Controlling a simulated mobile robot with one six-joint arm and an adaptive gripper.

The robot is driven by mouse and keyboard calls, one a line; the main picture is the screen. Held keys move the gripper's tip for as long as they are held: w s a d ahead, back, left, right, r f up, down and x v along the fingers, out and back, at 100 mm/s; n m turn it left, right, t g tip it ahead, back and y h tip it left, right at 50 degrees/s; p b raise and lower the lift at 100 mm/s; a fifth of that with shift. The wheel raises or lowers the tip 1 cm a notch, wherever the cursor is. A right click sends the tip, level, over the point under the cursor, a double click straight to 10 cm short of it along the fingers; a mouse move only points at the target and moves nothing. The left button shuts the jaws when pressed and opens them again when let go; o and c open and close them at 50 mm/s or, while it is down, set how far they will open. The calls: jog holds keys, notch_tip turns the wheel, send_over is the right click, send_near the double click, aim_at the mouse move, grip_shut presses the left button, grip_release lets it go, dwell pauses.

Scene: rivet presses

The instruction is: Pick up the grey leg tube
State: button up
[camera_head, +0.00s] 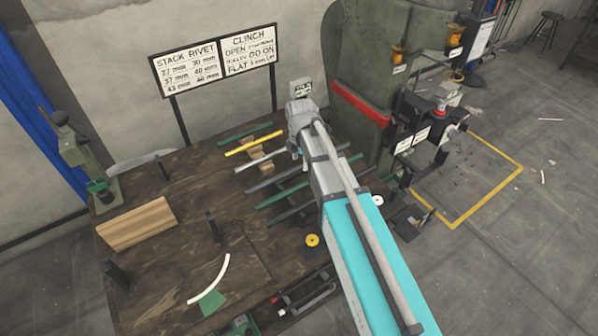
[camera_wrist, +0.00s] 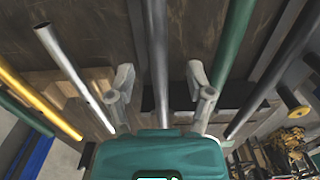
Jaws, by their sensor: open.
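The grey leg tube (camera_wrist: 160,45) runs lengthwise through the middle of the wrist view, between the two spread fingers of my gripper (camera_wrist: 161,88). The fingers are open, one on each side of the tube, with gaps to it. Whether the fingertips are above it or down at its level is hard to tell. The tube's near end is hidden behind the teal gripper body. In the head view the grey tube (camera_head: 270,181) lies in the row of tubes on the wooden table; my arm covers part of that area and the fingers cannot be made out.
A silver tube (camera_wrist: 68,75) and a yellow tube (camera_wrist: 38,100) lie left of my gripper; a green tube (camera_wrist: 233,42) lies close on the right, with a darker tube (camera_wrist: 278,60) beyond. A large green press (camera_head: 385,60) stands behind the table at the right.

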jog(key=shift+f+b, duration=0.6)
jog(key=shift+f, duration=0.3)
grip_shut()
